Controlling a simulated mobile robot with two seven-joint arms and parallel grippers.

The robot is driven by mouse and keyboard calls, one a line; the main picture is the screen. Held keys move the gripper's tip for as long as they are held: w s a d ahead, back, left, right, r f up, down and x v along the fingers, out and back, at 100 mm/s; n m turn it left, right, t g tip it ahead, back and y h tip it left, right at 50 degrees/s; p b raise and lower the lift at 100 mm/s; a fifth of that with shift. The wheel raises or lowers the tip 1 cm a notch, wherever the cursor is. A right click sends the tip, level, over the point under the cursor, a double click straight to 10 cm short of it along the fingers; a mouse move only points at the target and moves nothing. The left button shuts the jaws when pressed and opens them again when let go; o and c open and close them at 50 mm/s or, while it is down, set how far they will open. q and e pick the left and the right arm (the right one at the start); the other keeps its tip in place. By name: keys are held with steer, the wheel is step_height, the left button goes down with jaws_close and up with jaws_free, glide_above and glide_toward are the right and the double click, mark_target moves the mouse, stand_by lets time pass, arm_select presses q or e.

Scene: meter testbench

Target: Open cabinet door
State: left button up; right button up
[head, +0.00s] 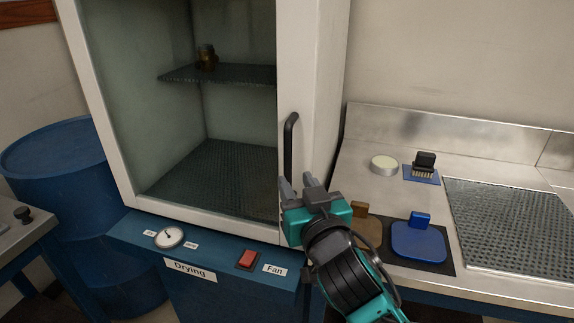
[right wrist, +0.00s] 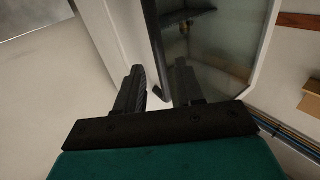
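The cabinet (head: 312,80) is white, and its door has a white frame (head: 100,110) around a large glass pane. The door appears shut. A black vertical bar handle (head: 289,145) is on the door's right side. My right gripper (head: 297,186) is at the handle's lower end, with its fingers apart and pointing toward the door. In the right wrist view the handle (right wrist: 154,45) runs down between the two fingers (right wrist: 158,88) of my right gripper, with gaps beside it. The fingers do not appear to press on it. My left gripper is not in view.
Below the door, a blue panel carries a dial (head: 168,237) and a red switch (head: 247,259). A steel bench (head: 350,165) on the right holds a blue scraper-like item (head: 418,241), a brush (head: 424,163) and a round tin (head: 383,165). A blue barrel (head: 65,165) stands left.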

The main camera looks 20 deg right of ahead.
mark_target(289, 170)
steer(key=w, duration=0.6)
steer(key=shift+w+d, duration=0.1)
steer(key=shift+w, duration=0.05)
jaws_close()
stand_by(0.4)
